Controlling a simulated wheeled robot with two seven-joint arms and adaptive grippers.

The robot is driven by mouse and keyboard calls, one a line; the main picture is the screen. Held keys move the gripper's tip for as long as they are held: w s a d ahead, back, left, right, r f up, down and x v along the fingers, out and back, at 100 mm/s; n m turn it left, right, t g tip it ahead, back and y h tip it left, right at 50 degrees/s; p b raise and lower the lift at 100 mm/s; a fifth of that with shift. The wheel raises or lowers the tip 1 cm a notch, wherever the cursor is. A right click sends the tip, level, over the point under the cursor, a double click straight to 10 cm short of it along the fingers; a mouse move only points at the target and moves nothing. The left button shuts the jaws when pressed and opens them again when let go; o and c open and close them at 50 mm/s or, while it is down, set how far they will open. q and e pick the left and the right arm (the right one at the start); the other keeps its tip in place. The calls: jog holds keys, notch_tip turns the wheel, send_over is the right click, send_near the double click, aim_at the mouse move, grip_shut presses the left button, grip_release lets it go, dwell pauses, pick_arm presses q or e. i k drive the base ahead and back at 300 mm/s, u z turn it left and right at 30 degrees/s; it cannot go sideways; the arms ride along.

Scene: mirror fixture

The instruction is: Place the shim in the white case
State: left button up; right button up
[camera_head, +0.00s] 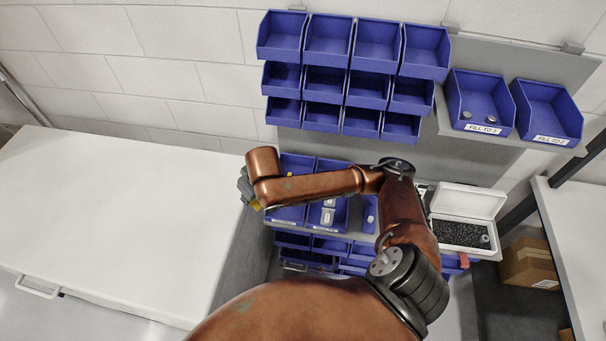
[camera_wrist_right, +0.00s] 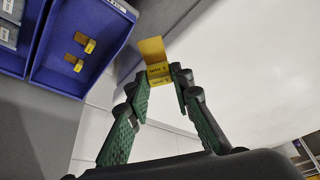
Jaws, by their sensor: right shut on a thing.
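A yellow shim with dark lettering (camera_wrist_right: 153,50) is held between the fingertips of my right gripper (camera_wrist_right: 161,82) in the right wrist view. In the head view my right gripper (camera_head: 247,188) is at the far end of my copper arm, at the left edge of the blue bins, with a bit of yellow (camera_head: 256,206) at it. The white case (camera_head: 468,202) stands open at the right, its lid raised and black foam (camera_head: 460,234) inside. The gripper is well to the left of the case. My left gripper is not in view.
A blue bin (camera_wrist_right: 104,22) holds more yellow shims (camera_wrist_right: 89,45). Rows of blue bins (camera_head: 345,75) hang on the wall, with two labelled bins (camera_head: 548,112) at right. A white table (camera_head: 110,220) at left is bare. A cardboard box (camera_head: 528,263) sits below right.

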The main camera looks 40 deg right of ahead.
aim_at(438, 232)
jog(key=z, duration=0.5)
jog(key=k, duration=1.15)
jog(key=z, duration=1.4)
jog(key=i, duration=1)
jog(key=u, duration=0.7)
